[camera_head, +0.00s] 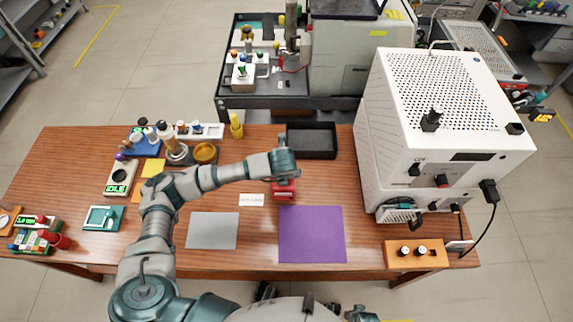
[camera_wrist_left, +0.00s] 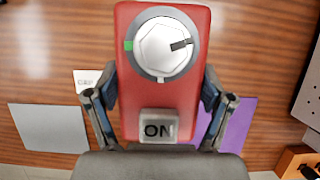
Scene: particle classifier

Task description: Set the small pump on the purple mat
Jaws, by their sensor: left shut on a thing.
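The small pump is a red box (camera_wrist_left: 160,98) with a white round knob and an ON button in the left wrist view. My left gripper (camera_wrist_left: 160,118) is shut on it, with a finger on each side. In the head view the red pump (camera_head: 284,189) shows below my left gripper (camera_head: 284,178), just above the top edge of the purple mat (camera_head: 312,235). The mat also shows behind the right finger in the left wrist view (camera_wrist_left: 236,126). I cannot tell whether the pump touches the table. My right gripper is not clearly in view.
A grey mat (camera_head: 213,231) lies left of the purple mat, with a white label card (camera_head: 251,200) above. A black tray (camera_head: 312,141) is behind the gripper. A large white machine (camera_head: 440,120) stands at right, with an orange block (camera_head: 416,254) before it. The purple mat is bare.

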